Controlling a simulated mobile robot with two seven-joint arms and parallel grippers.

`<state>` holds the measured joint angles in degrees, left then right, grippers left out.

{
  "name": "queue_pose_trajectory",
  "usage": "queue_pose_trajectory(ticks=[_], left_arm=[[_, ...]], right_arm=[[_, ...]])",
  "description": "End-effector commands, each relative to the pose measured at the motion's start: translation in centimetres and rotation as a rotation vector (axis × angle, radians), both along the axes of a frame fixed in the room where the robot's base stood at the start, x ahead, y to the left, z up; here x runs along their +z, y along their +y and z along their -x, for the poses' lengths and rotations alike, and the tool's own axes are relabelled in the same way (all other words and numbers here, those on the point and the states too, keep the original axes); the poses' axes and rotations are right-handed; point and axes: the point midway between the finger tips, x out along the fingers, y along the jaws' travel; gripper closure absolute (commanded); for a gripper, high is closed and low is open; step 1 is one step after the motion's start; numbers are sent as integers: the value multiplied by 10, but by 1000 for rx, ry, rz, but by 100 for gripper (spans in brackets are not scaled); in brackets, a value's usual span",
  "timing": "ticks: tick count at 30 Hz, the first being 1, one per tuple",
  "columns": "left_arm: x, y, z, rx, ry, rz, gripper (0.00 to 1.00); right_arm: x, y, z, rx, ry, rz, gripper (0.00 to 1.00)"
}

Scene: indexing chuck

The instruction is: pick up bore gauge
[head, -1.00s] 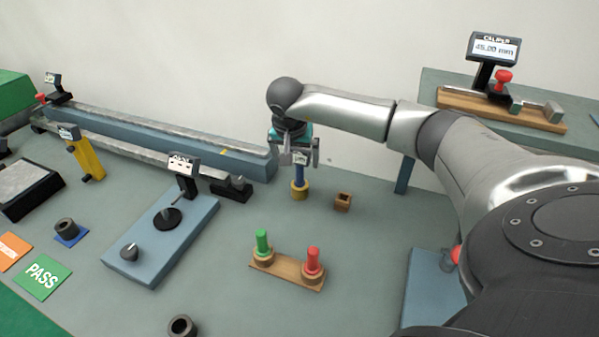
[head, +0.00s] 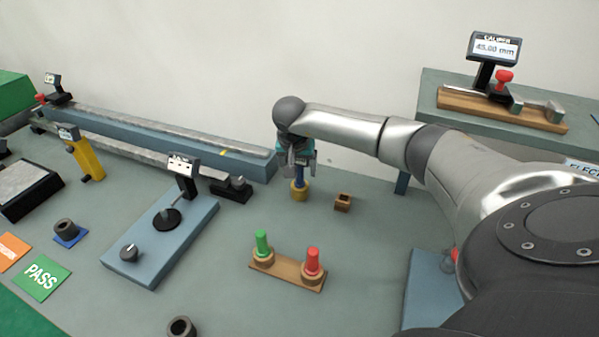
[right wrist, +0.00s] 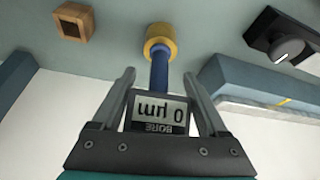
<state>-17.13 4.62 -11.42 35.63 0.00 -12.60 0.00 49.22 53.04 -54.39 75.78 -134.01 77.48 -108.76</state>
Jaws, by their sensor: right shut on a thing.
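The bore gauge stands upright on the grey bench at the back middle in the head view, with its blue stem (head: 300,179) in a yellow ring (head: 299,191). I cannot tell whether the ring is part of it or a holder. In the right wrist view its display (right wrist: 157,113) reads "BORE" and "0 µm" upside down, with the blue stem (right wrist: 159,71) beyond. My right gripper (head: 299,163) is shut on the gauge's upper part, its fingers on either side of the display. My left gripper is not in view.
A small brown square block (head: 342,202) with a hole stands close to the right of the gauge. A wooden stand (head: 288,272) with green and red plugs is in front. A blue dial fixture (head: 160,240) and a long rail (head: 170,140) lie left.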

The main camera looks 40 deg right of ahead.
Motion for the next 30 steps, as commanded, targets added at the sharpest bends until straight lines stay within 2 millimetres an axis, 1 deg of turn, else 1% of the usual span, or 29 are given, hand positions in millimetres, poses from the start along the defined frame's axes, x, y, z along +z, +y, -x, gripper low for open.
queue_pose_trajectory(ticks=[1, 2, 17, 26, 30], left_arm=[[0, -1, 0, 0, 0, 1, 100], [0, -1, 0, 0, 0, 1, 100], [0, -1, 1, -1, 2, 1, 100], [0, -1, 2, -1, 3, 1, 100], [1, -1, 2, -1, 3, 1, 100]], right_arm=[[0, 0, 0, 0, 0, 0, 40], [0, 0, 0, 0, 0, 0, 44], [0, 0, 0, 0, 0, 0, 100], [2, 0, -1, 0, -3, 0, 100], [9, -1, -1, 0, -4, 2, 100]])
